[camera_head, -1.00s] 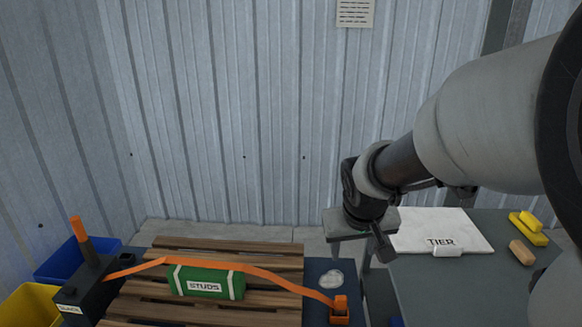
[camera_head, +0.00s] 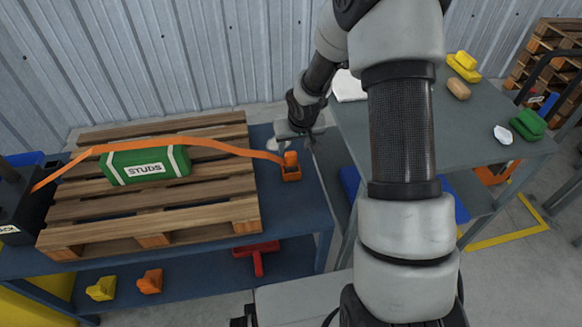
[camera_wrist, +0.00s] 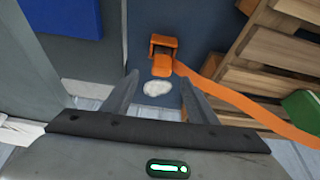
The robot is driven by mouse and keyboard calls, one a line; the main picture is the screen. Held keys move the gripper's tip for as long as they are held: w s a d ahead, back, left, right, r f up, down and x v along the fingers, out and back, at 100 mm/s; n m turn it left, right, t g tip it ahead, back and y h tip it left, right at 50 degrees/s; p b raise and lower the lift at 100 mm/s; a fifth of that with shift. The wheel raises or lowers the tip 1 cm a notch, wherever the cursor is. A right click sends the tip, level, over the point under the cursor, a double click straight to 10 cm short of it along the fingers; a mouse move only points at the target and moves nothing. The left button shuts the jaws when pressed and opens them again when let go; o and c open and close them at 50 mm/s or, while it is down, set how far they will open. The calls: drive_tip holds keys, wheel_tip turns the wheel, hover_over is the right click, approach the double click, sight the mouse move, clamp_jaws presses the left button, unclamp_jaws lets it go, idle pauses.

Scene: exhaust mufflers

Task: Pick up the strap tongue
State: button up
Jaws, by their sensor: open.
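The orange strap tongue (camera_head: 291,159) stands in a small orange holder (camera_head: 292,174) on the blue bench, right of the pallet. The orange strap (camera_head: 215,146) runs from it over the green STUDS bundle (camera_head: 146,168) to a black box at the left. In the wrist view the tongue (camera_wrist: 162,67) and holder (camera_wrist: 163,43) show ahead of my fingertips. My gripper (camera_wrist: 157,78) is open and empty, its fingers on either side of a whitish patch (camera_wrist: 157,88). In the head view my gripper (camera_head: 312,143) is near the tongue, apart from it; its fingertips are partly unclear.
The wooden pallet (camera_head: 160,208) fills the bench left of the tongue. A grey table (camera_head: 440,125) stands right, with yellow, tan and green items. A red tool (camera_head: 257,258) and orange and yellow pieces lie on the lower shelf. The bench front beside the holder is clear.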

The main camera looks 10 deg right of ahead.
sight(291, 153)
drive_tip(key=x, duration=0.4)
drive_tip(key=b+x, duration=0.1)
drive_tip(key=x, duration=0.2)
drive_tip(key=shift+w+a+f, duration=0.2)
drive_tip(key=shift+w+f, duration=0.05)
drive_tip(key=shift+w, duration=0.15)
clamp_jaws()
